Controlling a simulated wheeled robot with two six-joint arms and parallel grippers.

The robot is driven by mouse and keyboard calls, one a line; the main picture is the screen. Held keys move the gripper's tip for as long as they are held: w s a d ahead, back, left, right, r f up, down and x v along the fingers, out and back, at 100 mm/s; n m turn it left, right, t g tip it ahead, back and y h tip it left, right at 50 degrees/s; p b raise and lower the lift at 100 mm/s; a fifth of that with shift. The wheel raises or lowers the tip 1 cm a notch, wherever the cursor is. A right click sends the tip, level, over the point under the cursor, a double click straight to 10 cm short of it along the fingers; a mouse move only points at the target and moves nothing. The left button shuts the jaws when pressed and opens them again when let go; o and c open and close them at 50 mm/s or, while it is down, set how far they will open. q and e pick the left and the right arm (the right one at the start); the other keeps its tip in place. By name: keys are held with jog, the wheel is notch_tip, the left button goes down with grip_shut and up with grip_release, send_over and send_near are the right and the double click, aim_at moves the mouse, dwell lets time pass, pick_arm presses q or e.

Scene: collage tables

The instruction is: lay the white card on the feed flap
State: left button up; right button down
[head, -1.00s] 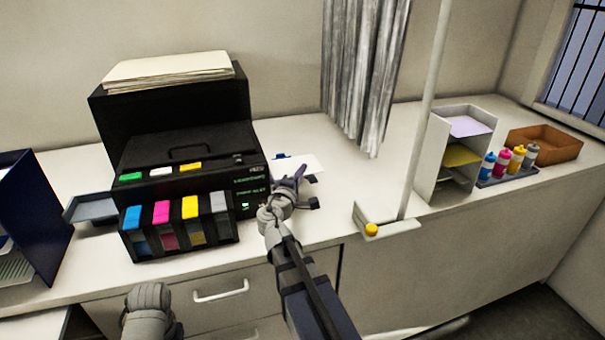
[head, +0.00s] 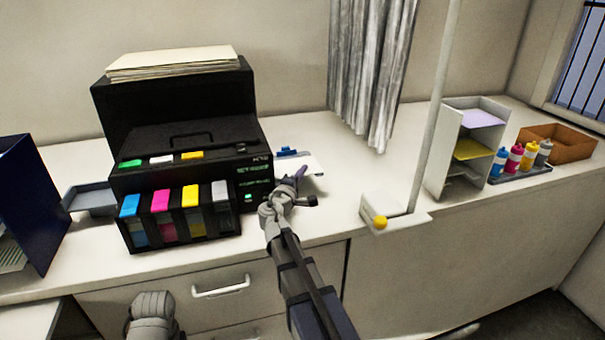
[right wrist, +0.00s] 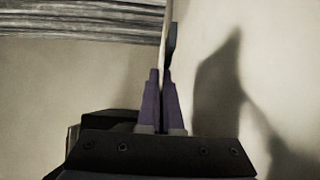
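The white card (head: 312,166) is pale and thin, just right of the black printer (head: 190,140), partly hidden behind my right gripper (head: 304,188). In the right wrist view the two purple fingers (right wrist: 162,88) are close together, with the card's thin edge (right wrist: 163,38) rising between them. A small blue piece (head: 287,152) shows at the printer's right side beside the card; it may belong to the feed flap, which I cannot make out clearly. I cannot tell whether the card touches anything below it. Only a grey part of my left arm shows at the bottom left.
A white stand base with a yellow knob (head: 380,223) and an upright pole stands to the right. Beyond are a paper rack (head: 443,150), coloured bottles (head: 513,160) and a brown tray (head: 563,146). A grey tray (head: 92,199) projects from the printer's left. A curtain (head: 370,75) hangs behind.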

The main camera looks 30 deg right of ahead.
jog(key=c, duration=1)
grip_release()
jog(key=v, duration=0.8)
